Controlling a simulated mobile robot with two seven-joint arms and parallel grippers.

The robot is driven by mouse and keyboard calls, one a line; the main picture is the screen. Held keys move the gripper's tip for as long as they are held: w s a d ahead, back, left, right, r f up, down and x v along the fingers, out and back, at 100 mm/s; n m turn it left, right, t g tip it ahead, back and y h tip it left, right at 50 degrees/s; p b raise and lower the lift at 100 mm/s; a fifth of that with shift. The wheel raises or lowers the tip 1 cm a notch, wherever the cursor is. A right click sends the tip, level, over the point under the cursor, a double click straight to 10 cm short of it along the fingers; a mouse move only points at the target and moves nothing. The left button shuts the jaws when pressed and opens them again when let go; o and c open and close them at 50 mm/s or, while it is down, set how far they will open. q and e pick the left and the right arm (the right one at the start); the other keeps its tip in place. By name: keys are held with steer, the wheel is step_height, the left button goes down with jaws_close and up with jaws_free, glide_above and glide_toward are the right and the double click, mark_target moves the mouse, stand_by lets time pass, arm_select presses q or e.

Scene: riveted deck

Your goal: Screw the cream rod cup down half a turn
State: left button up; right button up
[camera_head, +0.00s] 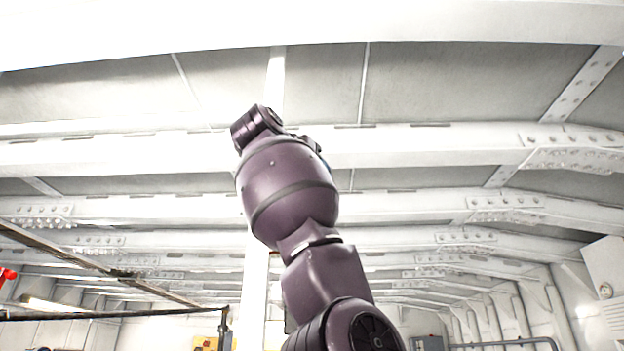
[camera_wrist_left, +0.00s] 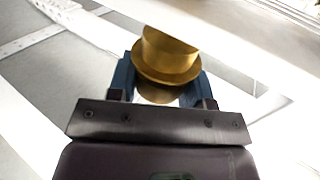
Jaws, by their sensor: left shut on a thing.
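My left gripper (camera_wrist_left: 163,84) shows in the left wrist view, its two blue fingers closed on a round gold-coloured piece (camera_wrist_left: 168,52) with a wide flange and a narrower part above it. The flange sits between the fingertips. No cream-coloured cup can be made out, and I cannot tell whether this gold piece is the rod cup. In the head view a purple arm of mine reaches up towards the ceiling; its fingers are hidden behind its links. My right gripper is in neither view.
White riveted beams (camera_head: 430,140) cross the ceiling. A dark rail (camera_head: 110,275) runs along the lower left, and a pipe railing (camera_head: 510,342) stands at lower right.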

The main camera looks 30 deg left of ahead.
arm_select(q)
steer(key=shift+r, duration=0.2)
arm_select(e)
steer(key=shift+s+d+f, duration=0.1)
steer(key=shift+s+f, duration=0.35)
arm_select(q)
steer(key=o, duration=0.7)
steer(key=shift+o, duration=1.1)
steer(key=shift+f, duration=0.15)
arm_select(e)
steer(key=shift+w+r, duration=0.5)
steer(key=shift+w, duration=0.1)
arm_select(q)
steer(key=s+b, duration=0.2)
steer(key=s, duration=0.8)
steer(key=shift+s, duration=0.4)
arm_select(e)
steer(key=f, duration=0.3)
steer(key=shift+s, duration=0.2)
